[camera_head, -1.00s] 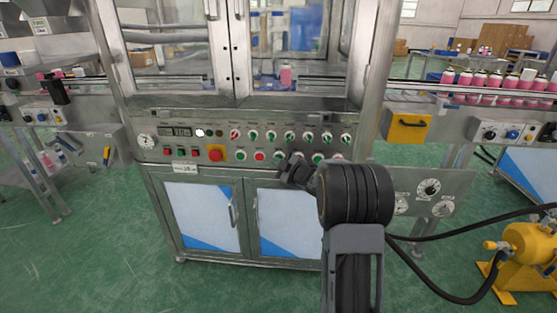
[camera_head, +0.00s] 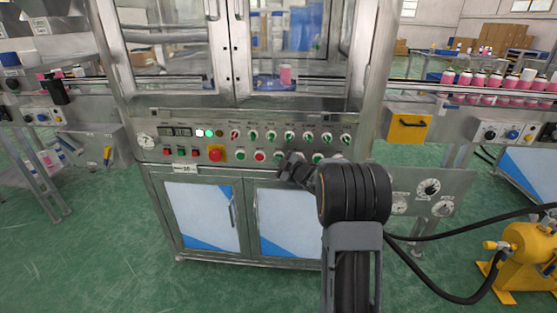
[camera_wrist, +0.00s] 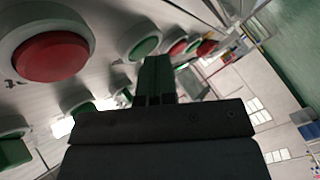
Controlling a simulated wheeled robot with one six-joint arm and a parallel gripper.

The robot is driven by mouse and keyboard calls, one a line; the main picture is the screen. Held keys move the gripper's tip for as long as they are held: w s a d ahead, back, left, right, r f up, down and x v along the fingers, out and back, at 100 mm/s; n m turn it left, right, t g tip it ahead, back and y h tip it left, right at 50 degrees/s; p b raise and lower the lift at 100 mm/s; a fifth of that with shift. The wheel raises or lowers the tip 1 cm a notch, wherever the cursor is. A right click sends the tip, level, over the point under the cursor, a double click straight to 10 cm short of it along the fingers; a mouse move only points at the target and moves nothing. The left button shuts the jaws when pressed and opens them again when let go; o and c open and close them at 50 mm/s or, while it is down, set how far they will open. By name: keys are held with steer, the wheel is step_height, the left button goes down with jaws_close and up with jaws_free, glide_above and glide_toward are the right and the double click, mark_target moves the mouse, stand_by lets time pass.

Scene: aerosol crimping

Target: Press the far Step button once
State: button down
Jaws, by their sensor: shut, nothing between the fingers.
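The control panel (camera_head: 180,146) is on the front of the crimping machine, with rows of buttons, knobs and lamps. My gripper (camera_head: 283,168) is shut and empty, close in front of the lower row of green and red buttons, right of a red button (camera_head: 260,156). In the wrist view my shut fingers (camera_wrist: 155,66) point at the panel, with a green button (camera_wrist: 146,46) just beyond their tips. I cannot tell whether they touch. The gripper hides part of the lower row. The button labels are too small to read, so I cannot tell which is the far Step button.
A red emergency stop (camera_head: 215,154) on a yellow plate is left of my gripper. A large red button (camera_wrist: 50,57) is close by in the wrist view. Glass doors (camera_head: 290,45) are above the panel. A yellow box (camera_head: 408,128) and a yellow pump (camera_head: 528,255) are at right.

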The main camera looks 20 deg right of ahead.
steer(key=shift+s+a, duration=0.1)
steer(key=shift+s, duration=0.05)
steer(key=shift+s+a, duration=0.3)
steer(key=shift+s, duration=0.25)
steer(key=shift+s+a+b, duration=0.3)
steer(key=shift+s+a, duration=0.1)
steer(key=shift+s, duration=0.35)
steer(key=shift+s+a+b, duration=0.3)
steer(key=shift+s+a, duration=0.1)
steer(key=shift+s, duration=0.3)
steer(key=shift+s+a+b, duration=0.3)
steer(key=shift+s+a, duration=0.1)
steer(key=shift+s, duration=0.35)
